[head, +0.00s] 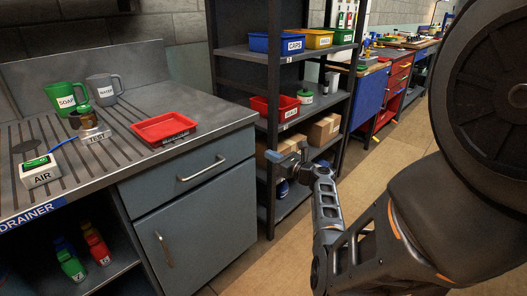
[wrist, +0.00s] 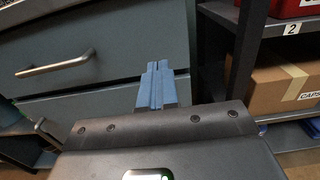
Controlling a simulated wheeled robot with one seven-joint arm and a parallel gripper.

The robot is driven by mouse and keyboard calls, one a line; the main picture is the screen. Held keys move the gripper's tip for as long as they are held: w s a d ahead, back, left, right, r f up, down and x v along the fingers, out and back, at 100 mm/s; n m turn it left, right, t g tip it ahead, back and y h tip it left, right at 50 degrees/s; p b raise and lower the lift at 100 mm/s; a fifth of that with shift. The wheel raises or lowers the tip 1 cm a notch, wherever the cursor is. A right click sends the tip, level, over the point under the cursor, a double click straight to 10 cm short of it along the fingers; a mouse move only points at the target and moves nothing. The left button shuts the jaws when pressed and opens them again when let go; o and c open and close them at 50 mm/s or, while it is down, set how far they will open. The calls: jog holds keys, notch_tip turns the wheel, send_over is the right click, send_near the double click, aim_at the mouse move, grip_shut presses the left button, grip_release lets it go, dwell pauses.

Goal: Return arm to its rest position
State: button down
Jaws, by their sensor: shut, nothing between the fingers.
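I cannot tell how far the fingertips are from the cabinet front. My arm reaches in from the right side of the head view.
The counter holds a red tray (head: 166,129), green SOAP mug (head: 66,99), grey WATER mug (head: 104,88), TEST stand (head: 93,130) and AIR box (head: 40,172). The rack carries bins and cardboard boxes (head: 322,130). Open floor (head: 360,190) lies right of the rack.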

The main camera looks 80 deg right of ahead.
jog(key=shift+v, duration=1.65)
jog(key=w+a+f+n+g+y+p, duration=0.15)
jog(key=a+f+n, duration=0.45)
jog(key=a, duration=0.6)
jog(key=w+a+f+n+g+y, duration=0.1)
jog(key=a+f+n+g+y, duration=0.15)
jog(key=a+f+n, duration=0.65)
jog(key=s+a+r+n+p, duration=0.1)
jog(key=s+a+r+n, duration=0.2)
jog(key=a, duration=0.6)
jog(key=s+a+r+n, duration=0.1)
jog(key=a+r+n, duration=0.25)
jog(key=a, duration=0.45)
jog(key=s+a+r+n+t+y+p, duration=0.1)
jog(key=s+a+r+n, duration=0.3)
jog(key=a+r+n, duration=0.5)
jog(key=s+a+r+n+t+y+p, duration=0.1)
jog(key=s+a+r+n+y, duration=0.3)
jog(key=a+r+n, duration=0.6)
notch_tip(320, 180, up, 4)
jog(key=shift+s+r+n+t, duration=0.25)
jog(key=shift+s+n+t, duration=0.45)
jog(key=shift+s+n, duration=0.2)
